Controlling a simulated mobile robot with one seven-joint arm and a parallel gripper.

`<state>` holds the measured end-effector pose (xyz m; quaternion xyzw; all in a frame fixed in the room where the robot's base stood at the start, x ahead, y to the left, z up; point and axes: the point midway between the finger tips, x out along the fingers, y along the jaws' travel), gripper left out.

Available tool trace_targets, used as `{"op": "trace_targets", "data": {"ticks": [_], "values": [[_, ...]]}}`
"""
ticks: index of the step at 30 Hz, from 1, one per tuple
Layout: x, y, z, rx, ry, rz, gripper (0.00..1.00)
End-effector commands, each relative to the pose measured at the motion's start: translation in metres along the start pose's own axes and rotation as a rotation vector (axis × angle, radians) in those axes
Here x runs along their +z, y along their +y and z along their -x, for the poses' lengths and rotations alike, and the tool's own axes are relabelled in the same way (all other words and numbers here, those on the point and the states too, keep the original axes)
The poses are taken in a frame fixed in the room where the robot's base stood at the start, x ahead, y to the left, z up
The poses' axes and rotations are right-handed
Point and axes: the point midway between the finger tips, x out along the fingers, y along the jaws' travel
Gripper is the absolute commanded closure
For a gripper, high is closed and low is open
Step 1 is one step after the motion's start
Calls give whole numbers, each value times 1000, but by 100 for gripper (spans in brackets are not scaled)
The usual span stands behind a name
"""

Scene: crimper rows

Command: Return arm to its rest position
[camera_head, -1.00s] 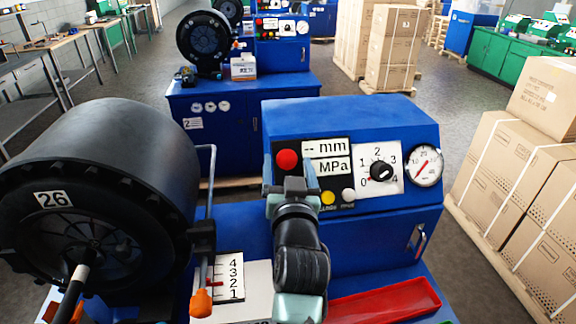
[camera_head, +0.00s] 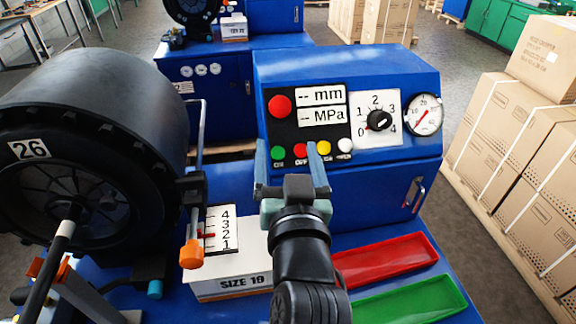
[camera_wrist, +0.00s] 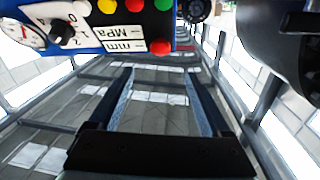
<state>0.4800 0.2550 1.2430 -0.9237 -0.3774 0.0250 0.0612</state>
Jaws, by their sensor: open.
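My gripper (camera_head: 289,165) is raised in front of the blue crimper's control panel (camera_head: 308,118). Its two fingers are spread and empty, pointing up toward the panel's row of small buttons. Whether they touch the panel cannot be told from the head view. In the wrist view my gripper (camera_wrist: 164,90) is open with nothing between the fingers; the control panel (camera_wrist: 100,30) shows upside down at the upper left, apart from the fingers. The black arm links run down to the bottom edge of the head view.
A black crimper drum (camera_head: 95,130) marked 26 stands at left, with an orange-tipped rod (camera_head: 192,250) beside it. A SIZE box (camera_head: 232,283), a red tray (camera_head: 385,262) and a green tray (camera_head: 415,300) lie near my arm. Cartons (camera_head: 525,160) stand at right.

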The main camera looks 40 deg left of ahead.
Motion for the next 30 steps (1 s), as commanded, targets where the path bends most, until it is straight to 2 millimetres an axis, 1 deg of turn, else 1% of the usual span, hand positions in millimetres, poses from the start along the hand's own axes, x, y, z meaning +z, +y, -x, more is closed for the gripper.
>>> {"op": "trace_targets", "data": {"ticks": [3, 6, 23, 26, 29, 30], "values": [[1, 0, 9, 1, 0, 0, 18], [0, 0, 12, 1, 0, 1, 18], [-2, 1, 12, 3, 3, 3, 18], [-18, 12, 14, 35, 34, 28, 18], [-59, 36, 22, 115, 114, 89, 18], [-82, 48, 28, 159, 159, 121, 18]]}}
